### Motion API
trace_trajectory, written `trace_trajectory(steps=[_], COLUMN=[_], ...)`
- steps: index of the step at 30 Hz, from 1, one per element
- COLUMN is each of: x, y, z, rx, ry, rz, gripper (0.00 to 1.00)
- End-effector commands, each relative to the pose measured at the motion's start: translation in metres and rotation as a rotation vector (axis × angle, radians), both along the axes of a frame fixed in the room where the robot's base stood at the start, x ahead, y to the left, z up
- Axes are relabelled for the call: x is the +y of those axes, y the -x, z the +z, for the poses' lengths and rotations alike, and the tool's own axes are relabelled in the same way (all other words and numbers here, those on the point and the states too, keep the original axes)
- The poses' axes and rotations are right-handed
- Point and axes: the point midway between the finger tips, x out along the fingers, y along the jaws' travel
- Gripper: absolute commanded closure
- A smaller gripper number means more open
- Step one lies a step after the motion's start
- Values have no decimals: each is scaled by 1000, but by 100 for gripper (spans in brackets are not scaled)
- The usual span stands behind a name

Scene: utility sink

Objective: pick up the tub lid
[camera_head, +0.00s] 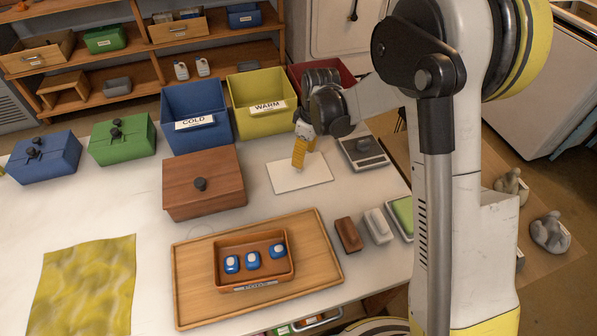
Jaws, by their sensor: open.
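A brown wooden-looking box (203,188) with a dark round knob on its top stands at the middle of the white counter. I cannot tell for certain which lid is the tub lid. A blue box (45,160) and a green box (122,142) at the left also have dark knobs on top. A small open brown tub (292,270) holds blue-and-white pieces and sits in a wooden tray. My gripper (299,160) hangs over a white board, right of the brown box and apart from it. It is open, its yellow ribbed fingers pointing down, with nothing seen in it.
Bins labelled COLD (196,105) and WARM (263,97) stand behind, with a red bin (345,78) partly hidden by my arm. A grey scale-like device (362,150) is at the right. A yellow cloth (82,288) lies front left. Small blocks (348,235) lie right of the tray (190,285).

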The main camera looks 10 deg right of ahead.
Motion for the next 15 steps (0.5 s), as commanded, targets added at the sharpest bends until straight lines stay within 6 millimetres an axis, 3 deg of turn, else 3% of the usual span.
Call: trace_trajectory(steps=[11,15], x=[12,12], y=[-1,-1], z=[-48,-52], rx=[0,-1], ry=[0,1], rz=[0,0], gripper=[53,53])
